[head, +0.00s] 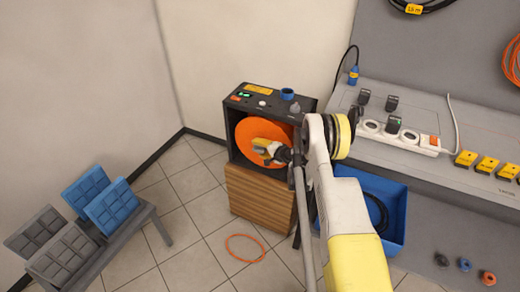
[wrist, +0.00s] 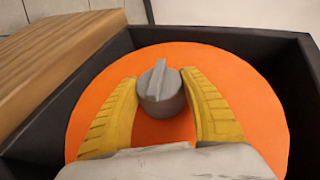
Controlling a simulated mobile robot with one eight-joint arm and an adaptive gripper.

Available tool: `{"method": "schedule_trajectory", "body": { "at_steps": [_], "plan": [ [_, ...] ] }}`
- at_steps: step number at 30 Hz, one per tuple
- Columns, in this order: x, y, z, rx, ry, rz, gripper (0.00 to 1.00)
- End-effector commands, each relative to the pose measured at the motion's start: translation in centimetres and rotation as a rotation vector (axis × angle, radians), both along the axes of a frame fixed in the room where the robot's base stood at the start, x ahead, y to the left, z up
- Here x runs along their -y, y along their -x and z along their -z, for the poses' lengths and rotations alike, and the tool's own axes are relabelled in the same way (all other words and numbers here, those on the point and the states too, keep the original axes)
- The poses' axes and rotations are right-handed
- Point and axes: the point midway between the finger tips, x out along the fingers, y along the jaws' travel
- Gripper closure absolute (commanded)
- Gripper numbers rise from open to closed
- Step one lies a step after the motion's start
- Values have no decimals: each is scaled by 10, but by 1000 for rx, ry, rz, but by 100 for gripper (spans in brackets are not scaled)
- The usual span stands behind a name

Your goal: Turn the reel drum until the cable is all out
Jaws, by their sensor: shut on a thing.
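The reel drum (head: 246,131) is a flat orange disc set in a black box (head: 231,146). In the wrist view the drum (wrist: 245,95) fills the middle, with a grey knob (wrist: 161,92) standing on its face. My gripper (head: 268,150) reaches the drum's face from the right. In the wrist view its yellow fingers (wrist: 161,84) are closed on either side of the knob. An orange cable loop (head: 244,236) lies on the floor in front of the box. Whether it joins the drum, and how much cable is inside, is hidden.
The box rests on a wooden cabinet (head: 258,200). A blue bin (head: 395,225) with black cable stands right of my arm. A workbench (head: 480,135) holds a power strip (head: 428,147) and yellow blocks. A low bench (head: 150,215) with grey and blue panels stands left. Floor between is mostly clear.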

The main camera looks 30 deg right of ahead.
Motion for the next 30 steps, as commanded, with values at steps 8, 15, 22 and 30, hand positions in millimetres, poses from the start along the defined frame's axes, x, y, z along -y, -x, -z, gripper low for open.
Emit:
{"method": "schedule_trajectory", "body": {
  "at_steps": [8,15,22,30],
  "plan": [
    [0,0,0,3,-2,0,89],
    [0,0,0,2,-1,0,23],
    [0,0,0,1,0,0,23],
    [-2,4,-1,-103,82,-3,23]
  ]
}}
